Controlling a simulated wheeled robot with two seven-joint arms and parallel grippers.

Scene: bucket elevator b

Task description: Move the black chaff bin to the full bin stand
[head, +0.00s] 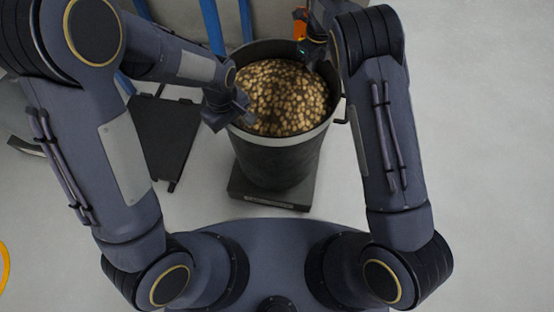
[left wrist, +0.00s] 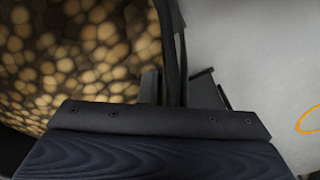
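The black chaff bin (head: 275,160) is a tall round bucket, upright on a low dark square platform (head: 270,195). It is filled nearly to the rim with brown and tan lumps, which also fill the left of the left wrist view (left wrist: 70,50). My left gripper (head: 240,108) is at the bin's left rim. In the left wrist view its fingers (left wrist: 178,88) lie on either side of the dark bin wall; whether they press on it is unclear. My right gripper (head: 312,58) is at the back right rim, its fingertips mostly hidden by my arm. I cannot identify the full bin stand.
A dark flat platform (head: 165,135) with a frame lies on the floor left of the bin. Blue uprights (head: 212,25) and grey machinery stand behind. An orange part (head: 300,22) is near my right gripper. A yellow ring (head: 3,265) shows at far left. The floor at right is clear.

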